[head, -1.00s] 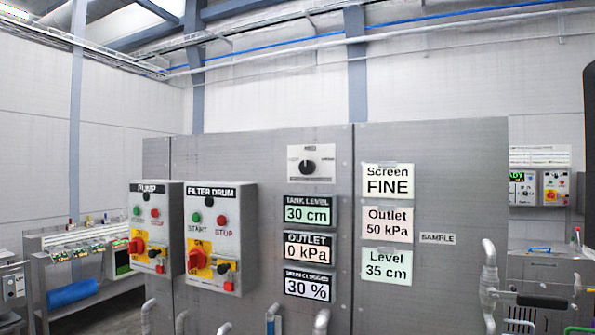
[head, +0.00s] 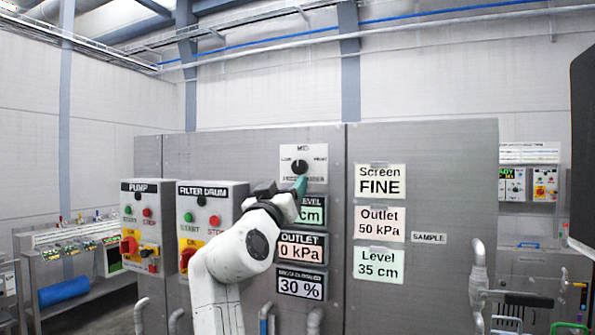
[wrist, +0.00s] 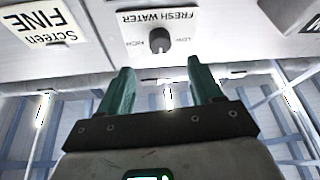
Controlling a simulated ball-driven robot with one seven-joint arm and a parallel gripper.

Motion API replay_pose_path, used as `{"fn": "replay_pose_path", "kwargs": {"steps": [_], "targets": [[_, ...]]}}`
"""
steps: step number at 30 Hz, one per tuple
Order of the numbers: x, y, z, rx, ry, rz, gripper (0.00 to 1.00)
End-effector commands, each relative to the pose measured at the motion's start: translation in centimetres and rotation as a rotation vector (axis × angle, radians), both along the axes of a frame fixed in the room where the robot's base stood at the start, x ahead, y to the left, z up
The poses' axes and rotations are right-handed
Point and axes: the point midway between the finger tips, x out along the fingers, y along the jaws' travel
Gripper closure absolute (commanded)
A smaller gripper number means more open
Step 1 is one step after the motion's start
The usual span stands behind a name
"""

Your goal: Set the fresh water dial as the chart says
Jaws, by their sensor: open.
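The fresh water dial (head: 299,167) is a black knob on a white plate (head: 318,152), high on the grey panel. In the wrist view the plate appears upside down, reading FRESH WATER, with LOW and HIGH beside the knob (wrist: 160,43). I cannot tell its pointer's exact setting. My gripper (wrist: 160,68) is open, its two green fingers apart, with the knob between and beyond their tips; no contact shows. In the head view my gripper (head: 301,184) is just below the knob. Cards read Screen FINE (head: 380,181), Outlet 50 kPa (head: 379,223) and Level 35 cm (head: 381,262).
The outlet display (head: 301,248) reads 0 kPa, and the one below (head: 300,284) reads 30 %. Pump (head: 147,228) and filter drum (head: 207,220) boxes project at left. Pipes and handles stand at lower right.

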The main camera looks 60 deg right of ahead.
Motion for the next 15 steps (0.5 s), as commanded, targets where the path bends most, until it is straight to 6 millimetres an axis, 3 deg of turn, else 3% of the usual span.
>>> {"fn": "replay_pose_path", "kwargs": {"steps": [15], "targets": [[1.3, -7.8, 3.3, 0.003, 0.001, 0.0, 0.35]]}}
